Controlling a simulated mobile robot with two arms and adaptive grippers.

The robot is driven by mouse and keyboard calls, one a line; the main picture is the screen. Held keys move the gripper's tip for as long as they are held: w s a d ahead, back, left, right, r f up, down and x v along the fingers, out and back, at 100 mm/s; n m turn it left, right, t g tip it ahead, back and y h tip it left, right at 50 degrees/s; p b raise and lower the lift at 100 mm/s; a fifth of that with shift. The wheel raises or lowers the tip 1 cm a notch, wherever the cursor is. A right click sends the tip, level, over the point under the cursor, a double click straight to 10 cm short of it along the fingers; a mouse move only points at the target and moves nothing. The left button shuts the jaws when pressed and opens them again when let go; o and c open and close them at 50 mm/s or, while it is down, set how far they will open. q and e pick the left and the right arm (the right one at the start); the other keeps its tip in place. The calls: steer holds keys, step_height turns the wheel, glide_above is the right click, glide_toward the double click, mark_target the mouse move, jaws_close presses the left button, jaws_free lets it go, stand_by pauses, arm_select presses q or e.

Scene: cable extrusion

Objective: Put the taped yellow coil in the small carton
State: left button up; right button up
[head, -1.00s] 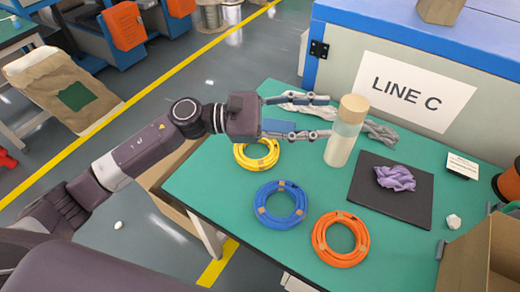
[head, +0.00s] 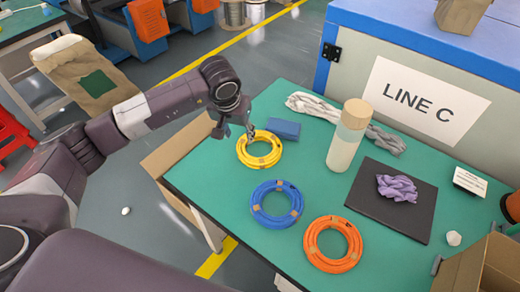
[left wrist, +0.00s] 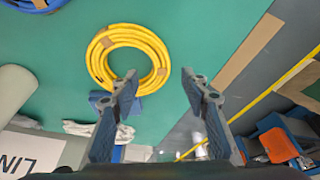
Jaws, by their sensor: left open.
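The yellow coil (head: 259,150), with brown tape bands, lies flat at the table's far left edge. My left gripper (head: 249,130) points down just above the coil's far left side and hides a little of it. In the left wrist view, the open, empty fingers (left wrist: 160,80) stand apart, and the yellow coil (left wrist: 128,57) is in front of them, mostly toward the left finger. I cannot tell if a finger touches it. An open carton (head: 463,270) stands at the table's near right corner, cut off by the picture edge. My right gripper is not in view.
A blue coil (head: 277,204) and an orange coil (head: 333,244) lie nearer on the table. A blue block (head: 283,129) is just beyond the yellow coil. A bottle (head: 345,142) stands upright. A purple cloth (head: 397,188) lies on a black mat (head: 378,211).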

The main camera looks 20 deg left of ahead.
mark_target(242, 143)
arm_select(q)
steer(key=b+x, duration=0.1)
steer(key=x, duration=0.2)
steer(key=b+x, duration=0.2)
steer(key=x, duration=0.2)
steer(key=shift+w+a+r, duration=0.15)
steer(key=shift+w, duration=0.1)
steer(key=shift+r, duration=0.1)
jaws_close()
